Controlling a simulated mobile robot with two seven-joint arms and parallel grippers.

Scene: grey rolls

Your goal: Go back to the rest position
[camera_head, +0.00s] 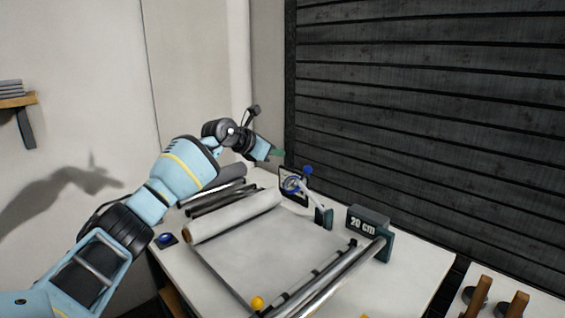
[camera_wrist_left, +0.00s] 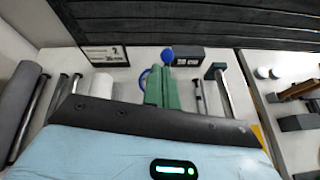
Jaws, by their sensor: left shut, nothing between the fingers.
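My left arm reaches in from the left in the head view, over the back left of the white table (camera_head: 420,258). My left gripper (camera_head: 278,153) is shut and empty, held above the table near its back edge. Its green fingers (camera_wrist_left: 162,88) lie together in the left wrist view. A lever with a blue ball knob (camera_head: 308,170) stands just to the right of the gripper, apart from it in the head view. The knob shows just beyond the fingertips in the left wrist view (camera_wrist_left: 167,55). My right gripper is not in view.
A white roll (camera_head: 235,216) lies on the table, with grey rolls (camera_head: 215,182) behind it. A metal bar (camera_head: 335,282) runs along the right. A "20 cm" display (camera_head: 368,219) stands behind it. Wooden-handled tools (camera_head: 478,295) lie at the lower right. A slatted dark wall (camera_head: 430,120) stands behind.

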